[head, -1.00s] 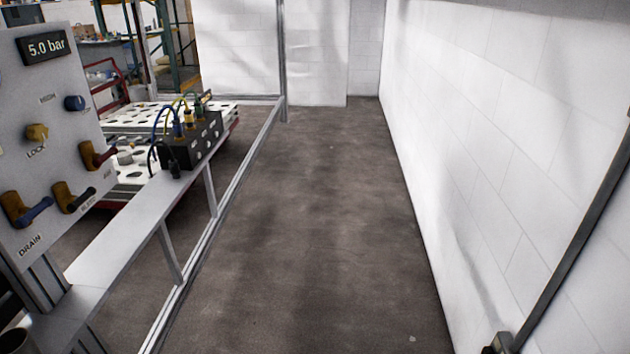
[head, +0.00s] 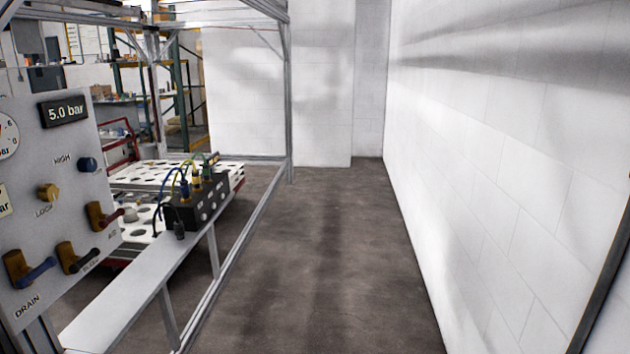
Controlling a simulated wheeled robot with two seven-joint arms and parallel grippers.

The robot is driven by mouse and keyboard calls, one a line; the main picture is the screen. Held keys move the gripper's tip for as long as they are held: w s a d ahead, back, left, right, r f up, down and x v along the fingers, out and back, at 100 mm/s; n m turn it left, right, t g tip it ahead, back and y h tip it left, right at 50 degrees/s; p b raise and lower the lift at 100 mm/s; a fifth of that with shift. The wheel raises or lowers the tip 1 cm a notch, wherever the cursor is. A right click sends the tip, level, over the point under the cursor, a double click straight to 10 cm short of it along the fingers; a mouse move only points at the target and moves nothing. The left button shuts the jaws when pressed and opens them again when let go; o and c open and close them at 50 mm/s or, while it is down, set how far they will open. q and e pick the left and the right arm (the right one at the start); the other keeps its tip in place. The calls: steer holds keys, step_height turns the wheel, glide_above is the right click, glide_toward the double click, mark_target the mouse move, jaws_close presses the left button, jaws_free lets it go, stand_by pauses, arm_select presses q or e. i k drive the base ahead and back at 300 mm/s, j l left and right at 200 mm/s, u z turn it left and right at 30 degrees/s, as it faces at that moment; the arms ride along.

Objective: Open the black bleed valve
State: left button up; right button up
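The grey valve panel (head: 55,190) stands at the left edge of the head view, partly cut off. The black bleed valve (head: 77,258) is low on it, a brass body with a black lever pointing down to the right, above a label that seems to read BLEED. To its left is the blue-handled drain valve (head: 28,270), with the label DRAIN below. To its right and higher is a dark red-handled valve (head: 103,217). The display (head: 65,111) reads 5.0 bar. Neither of my grippers is in view.
A narrow grey shelf (head: 130,290) runs away from the panel and bears a black connector box (head: 195,203) with cables. Metal frame posts (head: 290,100) stand behind. A white block wall (head: 500,180) is on the right. The floor (head: 320,270) between is clear.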

mark_target(74, 269)
steer(key=l+u, duration=0.1)
steer(key=u, duration=0.7)
steer(key=l+u, duration=0.1)
steer(key=u, duration=0.3)
steer(key=k+u, duration=0.1)
steer(key=u, duration=0.25)
